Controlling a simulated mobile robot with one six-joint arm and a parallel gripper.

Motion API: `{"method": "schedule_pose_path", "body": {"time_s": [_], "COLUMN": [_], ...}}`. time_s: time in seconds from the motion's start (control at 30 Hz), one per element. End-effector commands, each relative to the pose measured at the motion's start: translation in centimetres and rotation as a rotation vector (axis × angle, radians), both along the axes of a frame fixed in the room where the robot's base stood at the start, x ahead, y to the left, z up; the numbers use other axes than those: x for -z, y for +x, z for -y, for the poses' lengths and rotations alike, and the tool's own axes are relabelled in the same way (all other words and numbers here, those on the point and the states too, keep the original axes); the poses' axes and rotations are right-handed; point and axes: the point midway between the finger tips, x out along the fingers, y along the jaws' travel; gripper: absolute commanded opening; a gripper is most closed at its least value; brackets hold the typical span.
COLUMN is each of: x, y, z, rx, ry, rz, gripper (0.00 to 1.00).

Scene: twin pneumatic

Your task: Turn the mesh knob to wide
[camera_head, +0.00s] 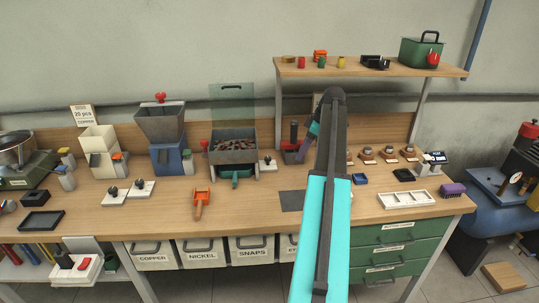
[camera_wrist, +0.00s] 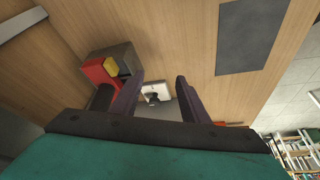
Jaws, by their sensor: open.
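A small white plate with a dark knob (camera_head: 267,160) sits on the bench just right of the grey sieve tray (camera_head: 233,145); it looks like the mesh knob. My gripper (camera_wrist: 160,80) is open and empty, pointing down at the bench. In the wrist view a white plate (camera_wrist: 160,88) with a dark knob (camera_wrist: 153,98) shows between the fingers, apparently the same one, and nothing is gripped. Any wide marking is too small to read.
A red and dark device (camera_head: 293,148) stands close to the knob; its box (camera_wrist: 115,63) is beside the left finger in the wrist view. A flat dark plate (camera_head: 292,200) lies in front. An orange scoop (camera_head: 200,201) lies to the left. The bench front has bare wood.

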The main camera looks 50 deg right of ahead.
Motion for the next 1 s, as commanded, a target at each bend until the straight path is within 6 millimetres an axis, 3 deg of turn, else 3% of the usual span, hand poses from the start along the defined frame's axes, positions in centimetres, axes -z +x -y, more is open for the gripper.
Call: {"method": "schedule_pose_path", "body": {"time_s": [0.87, 1.0], "x": [-0.2, 1.6], "y": [10.5, 11.0], "z": [-5.6, -5.9], "rx": [-0.006, -0.004], "ry": [0.000, 0.002], "rz": [-0.001, -0.002], "gripper": [0.41, 0.41]}}
